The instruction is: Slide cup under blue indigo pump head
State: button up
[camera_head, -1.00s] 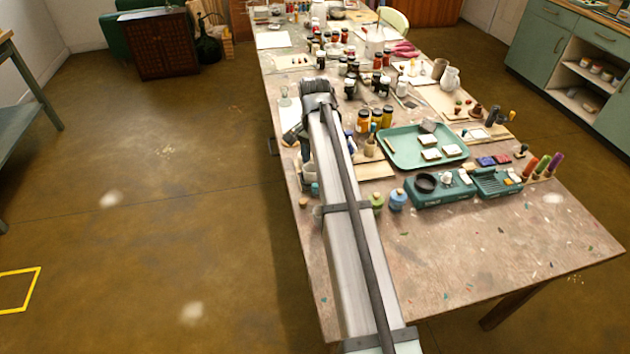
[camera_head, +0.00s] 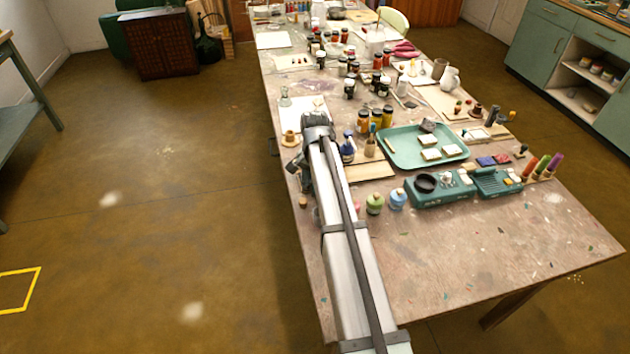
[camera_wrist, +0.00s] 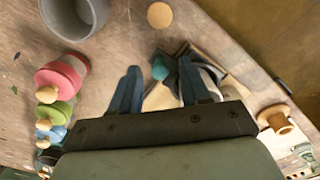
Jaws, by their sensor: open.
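My gripper (camera_wrist: 157,90) is open in the wrist view, with nothing seen held between its two blue-grey fingers. A plain grey cup (camera_wrist: 75,14) stands at the upper left of that view, apart from the fingers and cut off by the frame edge. I cannot make out the cup in the head view, where my arm covers that part of the table. A dark blue bottle (camera_head: 348,150) stands just right of my wrist in the head view. It may be the indigo pump bottle; its pump head is not clear.
A pink-red jar (camera_wrist: 62,75), green jar (camera_wrist: 55,112) and blue jar (camera_wrist: 52,132) stand in a row at left. A cork disc (camera_wrist: 159,15) and a teal ball-like top (camera_wrist: 160,69) are nearby. A wooden spool-shaped piece (camera_wrist: 275,119) lies right. The front tabletop (camera_head: 480,265) is clear.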

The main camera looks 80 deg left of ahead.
grip_shut()
dwell(0.3)
jog(key=w, duration=1.4)
grip_release()
jog(key=shift+r, duration=0.15)
notch_tip(320, 180, up, 14)
jog(key=shift+f, duration=0.2)
